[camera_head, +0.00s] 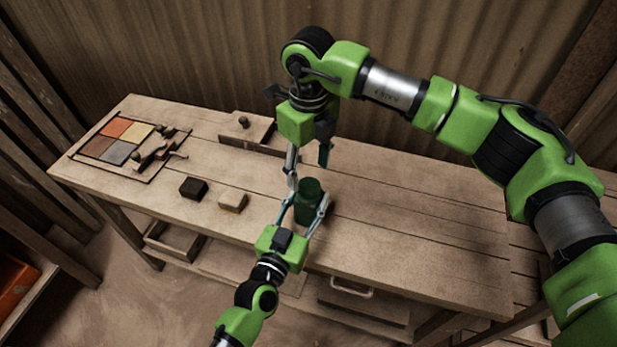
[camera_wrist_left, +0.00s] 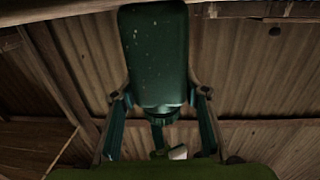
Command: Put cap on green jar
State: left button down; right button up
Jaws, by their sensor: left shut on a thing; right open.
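The dark green jar (camera_head: 308,203) stands upright at the middle of the workbench. My left gripper (camera_head: 306,214) reaches in from the front edge and is shut on the jar, one finger on each side. In the left wrist view the jar (camera_wrist_left: 157,55) fills the upper middle, between the two fingers of the left gripper (camera_wrist_left: 160,108). My right gripper (camera_head: 308,163) is open, pointing down just above and behind the jar, its fingers spread apart. I cannot make out a separate cap, nor whether one sits on the jar's dark top.
A dark block (camera_head: 194,188) and a pale block (camera_head: 232,200) lie left of the jar. A wooden board with a black knob (camera_head: 246,131) is at the back edge. A tray of coloured tiles (camera_head: 120,140) is far left. The right half of the workbench (camera_head: 420,225) is clear.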

notch_tip(320, 180, up, 8)
jog(key=shift+f, duration=0.15)
pick_arm(q)
jog(key=c, duration=1.1)
grip_release()
jog(key=v, duration=1.2)
